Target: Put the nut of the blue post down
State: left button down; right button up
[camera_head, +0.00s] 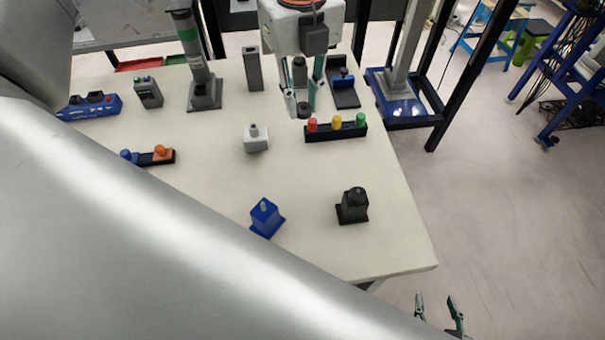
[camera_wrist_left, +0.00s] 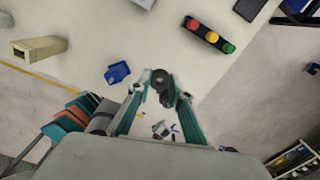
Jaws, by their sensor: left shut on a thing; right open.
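The blue post (camera_head: 265,217) stands near the front of the table with its grey stud bare; a blue block that looks like it shows in the left wrist view (camera_wrist_left: 117,72). My right gripper (camera_head: 440,308) is open and empty, beyond the table's front right edge.
A black post (camera_head: 352,207) with a dark top stands right of the blue one, and a white post (camera_head: 256,141) behind it. A button row (camera_head: 336,131) lies beside my left gripper. The white table (camera_head: 210,190) is clear between the posts.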

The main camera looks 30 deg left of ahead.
aim_at(302, 175)
pick_arm(q)
jog(key=shift+m, duration=0.7)
jog(key=f, duration=1.9)
jog(key=shift+s+f, duration=0.2)
jog(key=shift+f, duration=0.05)
jog(key=shift+f+b, duration=0.15)
jog(key=shift+b, duration=0.2)
jog(key=c, duration=1.8)
grip_release()
notch_tip(302, 175, up, 12)
jog(key=shift+r+p, duration=0.2)
jog(key=shift+p, duration=0.1)
jog(key=shift+s+d+f, duration=0.1)
